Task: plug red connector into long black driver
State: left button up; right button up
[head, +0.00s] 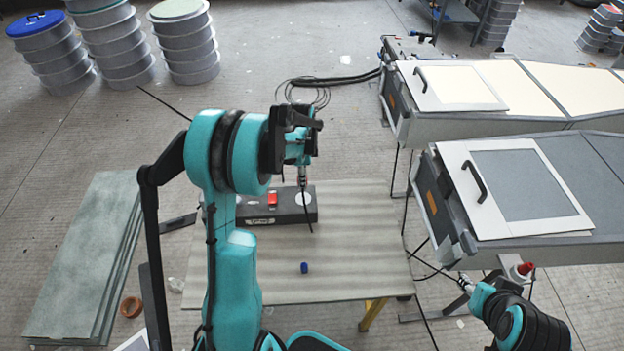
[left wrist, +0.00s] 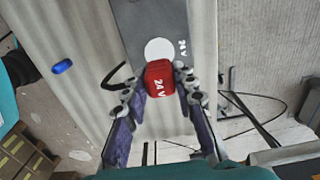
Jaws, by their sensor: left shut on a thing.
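The red connector (left wrist: 160,78), marked 24 V, is between the closed fingertips of my left gripper (left wrist: 160,90) in the left wrist view. The long black driver (head: 255,215) lies on the table in the head view. My left gripper (head: 303,180) is above its right end. A white disc (left wrist: 159,50) with a 24 V mark shows on the driver just beyond the connector. Whether they touch I cannot tell.
A small blue connector (head: 304,267) lies on the table (head: 350,270) in front of the driver, at left in the left wrist view (left wrist: 62,66). Stacked boards (head: 85,260) lie at left. Drums (head: 185,45) stand behind.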

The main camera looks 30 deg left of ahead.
pick_arm(q)
jog(key=shift+f, duration=0.1)
jog(key=shift+f+b, duration=2)
jog(key=shift+f, duration=0.8)
jog(key=shift+d, duration=0.1)
dwell(0.4)
jog(key=shift+f+b, duration=0.6)
jog(key=shift+b, duration=0.05)
jog(key=o, duration=1.2)
jog(key=shift+c, duration=0.2)
notch_tip(320, 180, up, 12)
jog(key=shift+r, duration=0.1)
